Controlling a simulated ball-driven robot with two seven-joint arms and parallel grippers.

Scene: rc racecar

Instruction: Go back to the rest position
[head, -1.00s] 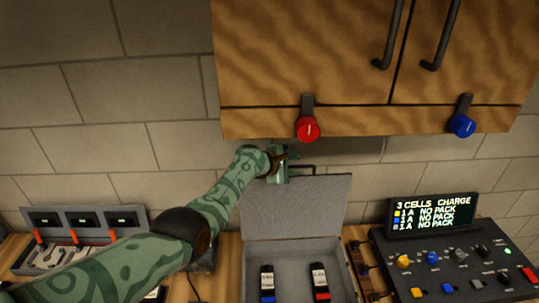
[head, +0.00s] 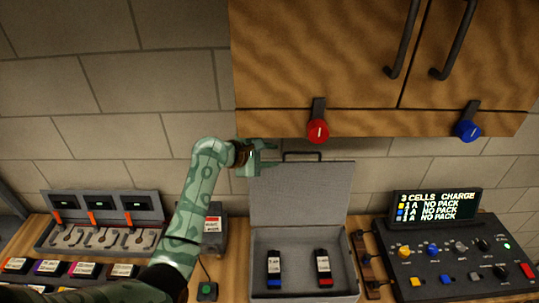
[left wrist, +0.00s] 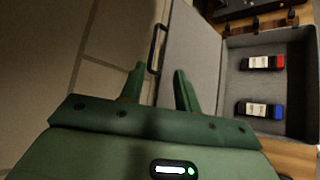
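My left gripper (head: 268,158) is in the head view, at the upper left corner of the raised lid (head: 305,192) of a grey case (head: 298,236). In the left wrist view the two green fingers of my left gripper (left wrist: 158,78) stand apart with nothing held between them. The lid's black handle (head: 302,156) is to the right of the gripper in the head view, with a gap between them. The case holds a blue-ended pack (head: 273,266) and a red-ended pack (head: 323,268). My right gripper is in neither view.
A wooden cabinet with a red knob (head: 318,131) and a blue knob (head: 467,130) hangs above. A dark charger panel (head: 450,262) with a screen (head: 436,206) is at right. A three-bay unit (head: 102,222) and several packs (head: 82,269) are at left.

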